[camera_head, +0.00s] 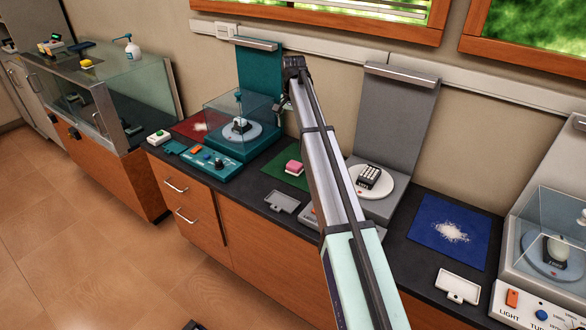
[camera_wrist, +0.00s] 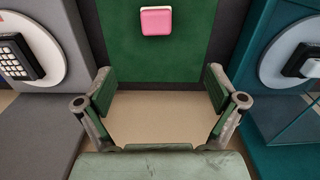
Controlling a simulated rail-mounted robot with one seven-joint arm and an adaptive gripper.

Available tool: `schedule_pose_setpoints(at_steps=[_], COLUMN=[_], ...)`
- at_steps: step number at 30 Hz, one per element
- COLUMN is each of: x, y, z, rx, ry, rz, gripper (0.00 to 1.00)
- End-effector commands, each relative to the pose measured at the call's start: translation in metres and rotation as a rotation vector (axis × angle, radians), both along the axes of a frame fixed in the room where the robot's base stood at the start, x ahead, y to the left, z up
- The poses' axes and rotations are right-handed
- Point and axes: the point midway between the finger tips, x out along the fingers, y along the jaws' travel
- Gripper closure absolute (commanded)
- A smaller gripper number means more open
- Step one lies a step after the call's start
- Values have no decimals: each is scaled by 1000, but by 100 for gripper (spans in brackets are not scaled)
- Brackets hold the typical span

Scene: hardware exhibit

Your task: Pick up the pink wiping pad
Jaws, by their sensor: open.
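The pink wiping pad (camera_head: 294,167) lies on a green mat (camera_head: 270,170) on the dark counter, just left of my arm in the head view.
A teal station with a clear cover (camera_head: 237,118) stands left of the pad. A grey station with a keypad device (camera_head: 376,178) stands to the right. A grey dustpan-like tray (camera_head: 281,202) lies in front of the mat. A blue mat (camera_head: 430,240) with white powder lies further right.

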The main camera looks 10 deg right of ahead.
Motion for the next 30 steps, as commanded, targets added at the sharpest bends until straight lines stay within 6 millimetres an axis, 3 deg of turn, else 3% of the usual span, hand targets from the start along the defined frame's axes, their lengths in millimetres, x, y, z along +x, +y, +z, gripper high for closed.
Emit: schedule_pose_setpoints(at_steps=[18, 30], x=[-1, -4], y=[0, -2], z=[-105, -128], rx=[1, 1], ry=[2, 2], rz=[0, 0], gripper=[6, 6])
